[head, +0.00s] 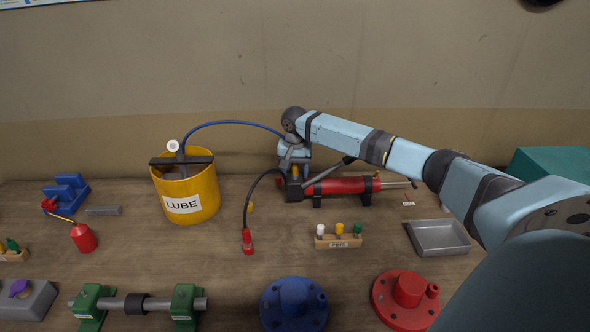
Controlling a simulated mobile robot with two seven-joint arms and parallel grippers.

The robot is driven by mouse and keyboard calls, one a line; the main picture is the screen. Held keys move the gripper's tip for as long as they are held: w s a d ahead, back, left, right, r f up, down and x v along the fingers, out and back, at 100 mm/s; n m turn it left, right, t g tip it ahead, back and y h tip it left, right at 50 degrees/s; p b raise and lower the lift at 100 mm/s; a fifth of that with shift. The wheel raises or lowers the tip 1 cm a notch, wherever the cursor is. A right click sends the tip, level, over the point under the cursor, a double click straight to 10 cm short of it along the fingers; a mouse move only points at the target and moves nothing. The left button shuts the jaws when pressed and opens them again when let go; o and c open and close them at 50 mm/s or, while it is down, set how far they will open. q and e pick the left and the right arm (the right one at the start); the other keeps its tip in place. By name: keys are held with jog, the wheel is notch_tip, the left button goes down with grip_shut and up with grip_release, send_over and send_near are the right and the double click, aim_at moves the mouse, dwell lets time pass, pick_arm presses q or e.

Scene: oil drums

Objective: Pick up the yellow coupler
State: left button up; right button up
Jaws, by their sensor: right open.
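A small wooden rack (350,243) stands mid-table with a white, a yellow and a green piece upright in it. The yellow piece (340,229) is in the middle and looks like a coupler. My right gripper (295,170) is open and points down at the back of the table, over the dark end of the red hand pump (342,186). A bit of yellow shows between or behind its fingers; I cannot tell whether it touches them. My left gripper is out of view.
A yellow LUBE bucket (203,196) stands left of the gripper, with a blue hose arching from it. A black hose ends in a red fitting (247,241). A grey tray (438,237), blue flange (294,304) and red flange (405,300) lie around the rack.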

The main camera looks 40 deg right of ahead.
jog(key=shift+f, duration=0.3)
grip_shut()
jog(key=shift+r, duration=0.15)
